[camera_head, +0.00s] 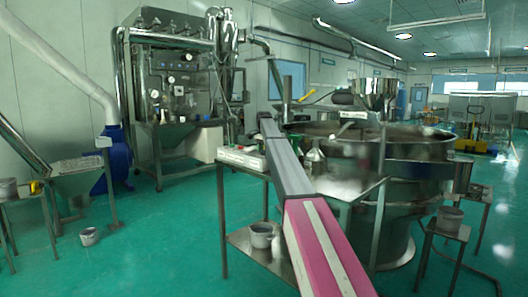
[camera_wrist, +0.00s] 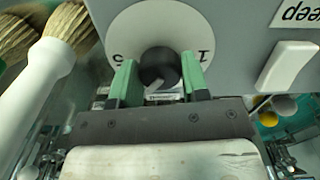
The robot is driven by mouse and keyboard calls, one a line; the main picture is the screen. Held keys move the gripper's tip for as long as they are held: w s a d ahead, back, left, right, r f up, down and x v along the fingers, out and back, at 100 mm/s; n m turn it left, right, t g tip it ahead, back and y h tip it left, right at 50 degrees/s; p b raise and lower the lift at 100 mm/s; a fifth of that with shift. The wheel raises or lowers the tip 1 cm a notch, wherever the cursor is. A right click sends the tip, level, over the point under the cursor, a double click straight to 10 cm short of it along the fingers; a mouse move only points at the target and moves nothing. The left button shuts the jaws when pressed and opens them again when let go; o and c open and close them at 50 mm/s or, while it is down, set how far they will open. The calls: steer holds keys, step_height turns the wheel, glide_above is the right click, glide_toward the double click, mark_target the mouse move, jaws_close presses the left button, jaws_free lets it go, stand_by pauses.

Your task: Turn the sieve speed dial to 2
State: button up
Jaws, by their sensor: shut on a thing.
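In the wrist view the speed dial is a round black knob (camera_wrist: 159,63) on a white disc (camera_wrist: 168,24) set on a grey panel (camera_wrist: 228,40). A 1 shows on the disc to the right of the knob. Another numeral, upside down and partly cut off by a finger, shows to the left. My gripper (camera_wrist: 159,79) has green fingers on both sides of the knob and is shut on it. The knob's pointer setting is not clear. In the head view the large steel sieve (camera_head: 415,145) stands at right. The dial and gripper cannot be made out there.
A white rocker switch (camera_wrist: 288,66) lies right of the dial, below a partly cut-off, upside-down label (camera_wrist: 297,13). A white-handled brush (camera_wrist: 45,68) is close on the left. In the head view a steel table (camera_head: 232,170) holding a grey pot (camera_head: 262,236) stands beside my arm.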

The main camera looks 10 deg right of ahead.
steer(key=n, duration=1.3)
steer(key=shift+n, duration=0.3)
stand_by(0.4)
steer(key=o, duration=0.9)
steer(key=shift+r, duration=0.15)
step_height(320, 180, up, 10)
steer(key=shift+r, duration=0.25)
